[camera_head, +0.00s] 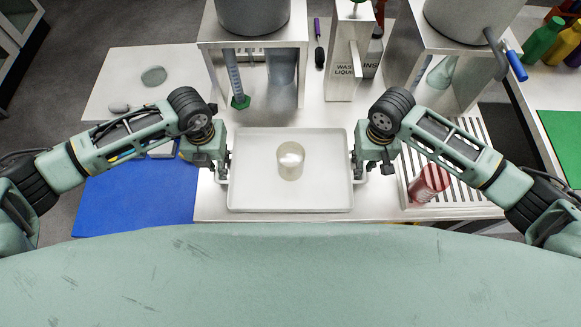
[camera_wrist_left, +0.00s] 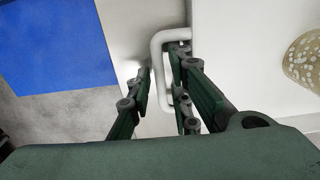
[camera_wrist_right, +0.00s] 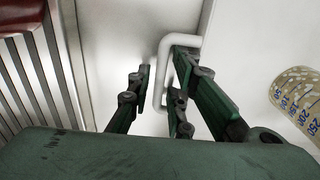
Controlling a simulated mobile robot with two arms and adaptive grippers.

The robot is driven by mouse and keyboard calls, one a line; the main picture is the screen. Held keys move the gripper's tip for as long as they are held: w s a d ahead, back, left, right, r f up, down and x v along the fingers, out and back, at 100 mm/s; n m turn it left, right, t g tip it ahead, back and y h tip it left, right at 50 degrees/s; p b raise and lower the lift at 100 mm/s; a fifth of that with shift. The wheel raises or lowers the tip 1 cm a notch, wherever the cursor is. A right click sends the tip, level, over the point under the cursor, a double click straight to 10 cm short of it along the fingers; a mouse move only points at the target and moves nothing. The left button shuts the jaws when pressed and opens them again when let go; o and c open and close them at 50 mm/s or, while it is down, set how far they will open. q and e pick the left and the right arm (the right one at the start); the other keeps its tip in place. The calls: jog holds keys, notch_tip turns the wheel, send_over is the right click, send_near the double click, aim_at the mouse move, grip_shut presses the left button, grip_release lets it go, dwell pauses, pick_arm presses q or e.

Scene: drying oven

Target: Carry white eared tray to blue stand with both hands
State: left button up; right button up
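The white eared tray (camera_head: 250,198) lies in front of me at the front of the white worktop, looking level, with a clear beaker (camera_head: 290,161) standing in it. My left gripper (camera_head: 222,165) is at the tray's left ear; in the left wrist view its fingers (camera_wrist_left: 160,80) are close together around the white ear (camera_wrist_left: 158,62). My right gripper (camera_head: 360,163) is at the right ear; in the right wrist view its fingers (camera_wrist_right: 163,85) likewise close around the ear (camera_wrist_right: 163,60).
A metal stand (camera_head: 303,32) holds a large pot above a cylinder and glassware. A waste liquid container (camera_head: 343,60) stands behind the tray. A slatted rack (camera_head: 455,195) with a red beaker (camera_head: 428,183) is close on the right. A green mat (camera_head: 560,140) lies farther right.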

pick_arm(q)
jog(key=shift+c, duration=0.6)
pick_arm(e)
jog(key=shift+c, duration=0.6)
pick_arm(q)
grip_shut()
pick_arm(e)
grip_shut()
pick_arm(q)
jog(key=shift+r, duration=0.15)
pick_arm(e)
jog(key=shift+r, duration=0.2)
